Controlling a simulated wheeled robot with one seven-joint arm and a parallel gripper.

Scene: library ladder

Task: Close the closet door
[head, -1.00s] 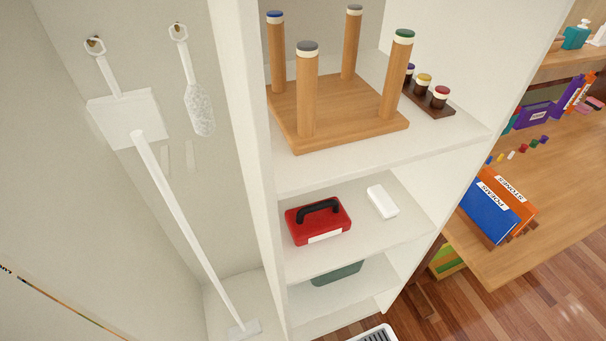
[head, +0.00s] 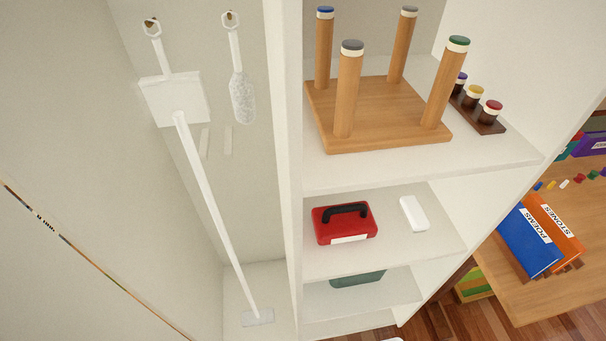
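The open closet (head: 284,150) fills the middle of the head view, with a tall compartment on the left and shelves on the right. A white broom (head: 215,215) and a white duster (head: 241,95) hang or stand in the tall compartment. A pale panel (head: 60,130) takes up the left side, with a thin dark, coloured strip (head: 95,265) running diagonally across its lower part; I cannot tell whether this is the closet door or the closet's side wall. No door handle is visible. My gripper is not in view.
The upper shelf holds a wooden peg stand (head: 375,110) and a small rack of jars (head: 478,110). Below are a red toolbox (head: 345,223), a white box (head: 413,213) and a green bin (head: 357,279). A wooden desk (head: 520,290) with books (head: 530,240) stands at right.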

